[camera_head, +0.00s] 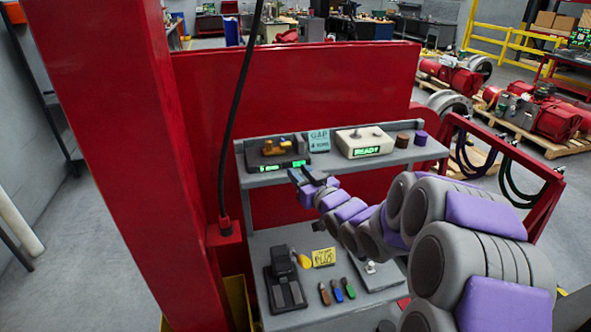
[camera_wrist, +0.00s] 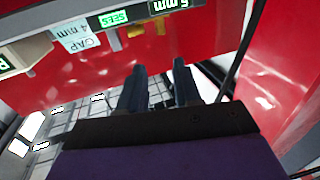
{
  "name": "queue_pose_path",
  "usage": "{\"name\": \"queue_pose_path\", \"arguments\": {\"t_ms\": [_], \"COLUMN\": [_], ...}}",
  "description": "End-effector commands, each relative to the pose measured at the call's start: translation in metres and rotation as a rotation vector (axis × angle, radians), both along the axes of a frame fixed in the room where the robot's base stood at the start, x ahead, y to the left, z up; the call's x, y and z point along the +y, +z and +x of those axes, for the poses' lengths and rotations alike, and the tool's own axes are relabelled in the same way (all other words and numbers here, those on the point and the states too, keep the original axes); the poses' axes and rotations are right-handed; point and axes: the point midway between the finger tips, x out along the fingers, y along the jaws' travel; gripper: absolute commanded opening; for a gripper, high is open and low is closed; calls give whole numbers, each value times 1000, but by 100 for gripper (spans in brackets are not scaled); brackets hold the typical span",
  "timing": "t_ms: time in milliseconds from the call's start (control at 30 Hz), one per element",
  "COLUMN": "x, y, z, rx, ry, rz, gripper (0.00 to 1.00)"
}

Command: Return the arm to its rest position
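My arm (camera_head: 430,215), grey with purple pads, reaches from the lower right toward the workbench. My gripper (camera_head: 305,178) is just in front of the upper shelf (camera_head: 275,180), near its left part. In the wrist view, my gripper's two dark fingers (camera_wrist: 159,85) stand apart with nothing between them. The wrist view is turned over, with the shelf edge along its top. The fingertips look clear of the shelf, though the exact distance is hard to tell.
The upper shelf holds a yellow-brown part on a display base (camera_head: 278,155), a "GAP 4 mm" card (camera_head: 319,141), a white "READY" box (camera_head: 364,142) and small cylinders (camera_head: 420,138). Below are a black device (camera_head: 284,280) and coloured-handled tools (camera_head: 337,291). A red post (camera_head: 120,130) stands left; a cable (camera_head: 235,120) hangs beside it.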

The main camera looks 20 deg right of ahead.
Motion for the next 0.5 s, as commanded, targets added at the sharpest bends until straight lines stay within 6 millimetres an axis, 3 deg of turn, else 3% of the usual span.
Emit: {"name": "queue_pose_path", "arguments": {"t_ms": [367, 500], "x": [0, 1], "y": [-1, -12], "z": [-2, -7], "rx": [6, 79], "ry": [-1, -25], "rz": [-3, -38], "gripper": [33, 33]}}
